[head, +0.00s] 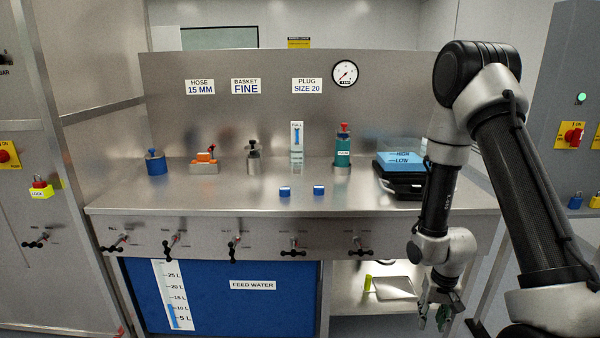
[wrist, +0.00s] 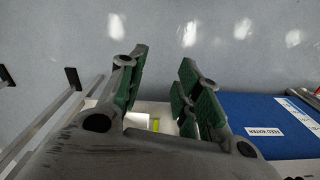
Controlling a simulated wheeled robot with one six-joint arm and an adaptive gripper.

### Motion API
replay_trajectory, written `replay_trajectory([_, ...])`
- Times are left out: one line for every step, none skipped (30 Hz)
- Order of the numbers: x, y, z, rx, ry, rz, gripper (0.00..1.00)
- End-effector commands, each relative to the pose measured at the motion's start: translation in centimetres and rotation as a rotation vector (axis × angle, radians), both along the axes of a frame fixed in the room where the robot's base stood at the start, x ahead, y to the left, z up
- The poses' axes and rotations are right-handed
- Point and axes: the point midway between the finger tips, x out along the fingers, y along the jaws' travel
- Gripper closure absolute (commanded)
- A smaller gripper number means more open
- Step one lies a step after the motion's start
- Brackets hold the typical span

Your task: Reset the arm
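My arm reaches down on the right side of the head view, in front of the steel bench's right end. My gripper (head: 437,314) hangs low, below the bench top and in front of the open lower shelf. In the wrist view my gripper (wrist: 160,95) shows its two green-padded fingers spread apart, with nothing held between them. The grey floor shows past the fingertips.
The steel bench (head: 230,207) carries a blue fitting (head: 156,163), two small blue blocks (head: 285,191) and a black case (head: 405,185). Black-handled valves line its front. Below are the blue feed water tank (head: 245,305) and a shelf (head: 350,300).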

Motion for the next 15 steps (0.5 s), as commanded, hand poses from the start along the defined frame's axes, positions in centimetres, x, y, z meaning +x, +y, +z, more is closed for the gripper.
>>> replay_trajectory([-0.6,-0.5,3.2,-0.018,0.03,0.036,0.66])
replay_trajectory([-1.2,-0.7,4.8,-0.027,0.053,0.058,0.66])
replay_trajectory([-2.0,-1.0,7.1,-0.035,0.083,0.083,0.66])
replay_trajectory([-2.6,-1.1,8.7,-0.039,0.102,0.102,0.66])
replay_trajectory([-3.3,-1.3,10.4,-0.041,0.117,0.119,0.66])
replay_trajectory([-4.2,-1.4,12.5,-0.042,0.137,0.139,0.66])
replay_trajectory([-4.9,-1.4,14.1,-0.041,0.149,0.155,0.66])
replay_trajectory([-5.6,-1.5,15.6,-0.041,0.157,0.168,0.66])
replay_trajectory([-6.5,-1.5,17.6,-0.038,0.166,0.183,0.66])
replay_trajectory([-7.3,-1.5,19.1,-0.035,0.17,0.192,0.66])
replay_trajectory([-8.0,-1.4,20.5,-0.032,0.171,0.203,0.66])
replay_trajectory([-8.9,-1.4,22.2,-0.027,0.168,0.213,0.66])
replay_trajectory([-9.7,-1.3,23.5,-0.024,0.164,0.219,0.66])
replay_trajectory([-10.4,-1.3,24.8,-0.021,0.156,0.224,0.66])
replay_trajectory([-11.2,-1.2,26.3,-0.017,0.141,0.23,0.66])
